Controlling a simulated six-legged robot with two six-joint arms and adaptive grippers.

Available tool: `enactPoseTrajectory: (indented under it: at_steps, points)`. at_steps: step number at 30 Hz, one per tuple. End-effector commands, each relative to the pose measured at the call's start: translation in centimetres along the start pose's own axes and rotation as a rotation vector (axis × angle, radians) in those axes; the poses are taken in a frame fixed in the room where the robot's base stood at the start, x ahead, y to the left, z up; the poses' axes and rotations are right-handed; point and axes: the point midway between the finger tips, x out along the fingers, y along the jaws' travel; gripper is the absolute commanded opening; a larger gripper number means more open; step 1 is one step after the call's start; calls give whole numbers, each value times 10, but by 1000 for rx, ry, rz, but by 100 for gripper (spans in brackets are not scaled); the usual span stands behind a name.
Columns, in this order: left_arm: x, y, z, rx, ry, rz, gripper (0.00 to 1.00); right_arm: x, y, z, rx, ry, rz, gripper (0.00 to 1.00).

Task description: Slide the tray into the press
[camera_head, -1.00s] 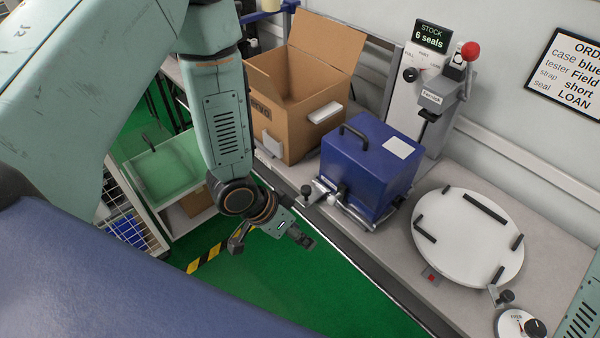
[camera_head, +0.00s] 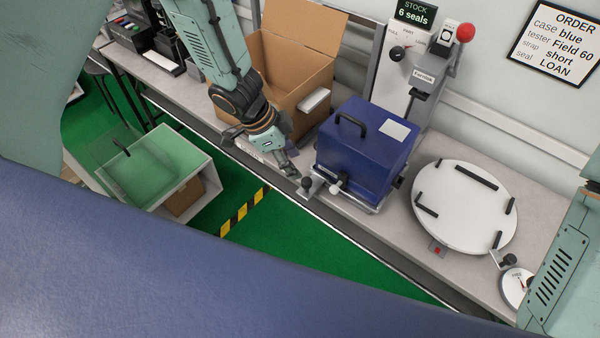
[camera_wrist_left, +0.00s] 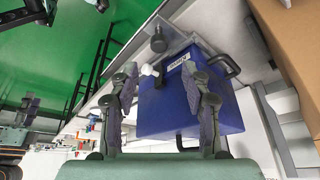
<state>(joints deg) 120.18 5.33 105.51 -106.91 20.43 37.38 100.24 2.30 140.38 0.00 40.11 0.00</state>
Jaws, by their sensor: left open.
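The tray (camera_head: 350,206) is a thin metal plate under a blue case (camera_head: 358,158) with a black handle and white label. A black knob (camera_head: 306,184) stands at its front left; it also shows in the left wrist view (camera_wrist_left: 158,43). The press (camera_head: 405,75), grey with a red-balled lever, stands behind the case. In the left wrist view the spread fingers (camera_wrist_left: 165,98) frame the case's near part, with the knob beyond. My right arm (camera_head: 562,262) shows at the right edge; its gripper is out of view.
An open cardboard box (camera_head: 290,75) stands just behind my left gripper. A round white turntable (camera_head: 465,212) with black bars lies right of the case, a dial gauge (camera_head: 516,288) before it. The bench's front edge runs below the tray.

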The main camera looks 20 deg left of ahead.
Motion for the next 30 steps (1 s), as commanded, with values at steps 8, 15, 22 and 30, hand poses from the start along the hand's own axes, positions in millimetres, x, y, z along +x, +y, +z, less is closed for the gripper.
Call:
enactPoseTrajectory:
  at_steps: [8,15,22,30]
  points:
    - [13,2,3,-41,-23,-3,48,5,0,0,0,1,0,40]
    - [52,4,3,-39,-22,-1,48,19,0,0,0,0,0,40]
    - [75,3,3,-39,-21,-2,48,24,0,0,0,0,0,40]
    - [79,1,4,-39,-20,-3,48,24,0,0,0,0,0,40]
